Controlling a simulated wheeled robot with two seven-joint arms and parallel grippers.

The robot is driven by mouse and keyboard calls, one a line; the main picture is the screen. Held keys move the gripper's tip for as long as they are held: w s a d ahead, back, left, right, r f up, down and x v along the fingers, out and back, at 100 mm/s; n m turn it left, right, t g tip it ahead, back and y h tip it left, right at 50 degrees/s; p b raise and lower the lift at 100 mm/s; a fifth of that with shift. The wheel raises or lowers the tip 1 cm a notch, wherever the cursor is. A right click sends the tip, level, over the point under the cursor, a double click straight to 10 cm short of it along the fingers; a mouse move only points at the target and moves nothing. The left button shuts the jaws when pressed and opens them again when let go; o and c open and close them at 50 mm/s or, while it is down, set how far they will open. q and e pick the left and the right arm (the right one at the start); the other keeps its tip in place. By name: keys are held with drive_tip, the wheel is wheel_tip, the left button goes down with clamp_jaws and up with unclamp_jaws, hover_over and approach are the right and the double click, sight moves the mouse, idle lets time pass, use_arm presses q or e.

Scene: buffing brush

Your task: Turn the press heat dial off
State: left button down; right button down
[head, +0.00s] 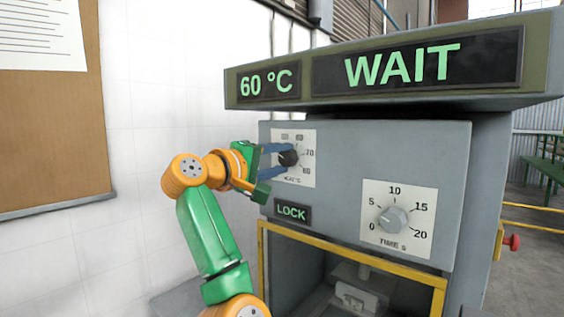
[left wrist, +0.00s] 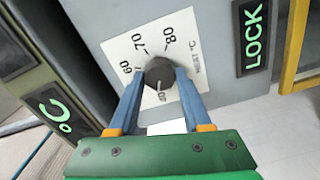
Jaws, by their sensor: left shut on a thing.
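The heat dial (head: 288,158) is a dark knob on a white scale plate (head: 307,176) at the upper left of the grey press front. My left gripper (head: 284,158) is shut on this dial, a blue finger on each side. In the left wrist view the dark knob (left wrist: 159,71) sits between the fingertips of the gripper (left wrist: 158,80). The marks 60, 70 and 80 show around it; I cannot tell clearly where its pointer stands. The display (head: 268,85) reads 60 °C. My right gripper is not in view.
A WAIT sign (head: 415,66) overhangs the panel. A LOCK label (head: 291,212) lies below the heat plate. A grey time dial (head: 393,219) is at the lower right. A yellow-framed opening (head: 350,262) is below. A red knob (head: 512,242) sticks out on the right.

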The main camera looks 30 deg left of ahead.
use_arm(q)
drive_tip(key=n, duration=1)
drive_tip(key=shift+f, duration=0.25)
drive_tip(key=shift+f+n, duration=0.15)
drive_tip(key=shift+n, duration=1.05)
drive_tip(key=c, duration=0.7)
unclamp_jaws()
drive_tip(key=shift+c, duration=0.2)
drive_tip(key=o, duration=0.4)
drive_tip(key=shift+s+a, duration=0.1)
drive_tip(key=shift+c, duration=0.2)
drive_tip(key=shift+o, duration=0.2)
drive_tip(key=shift+s+r, duration=0.15)
drive_tip(key=shift+r, duration=0.05)
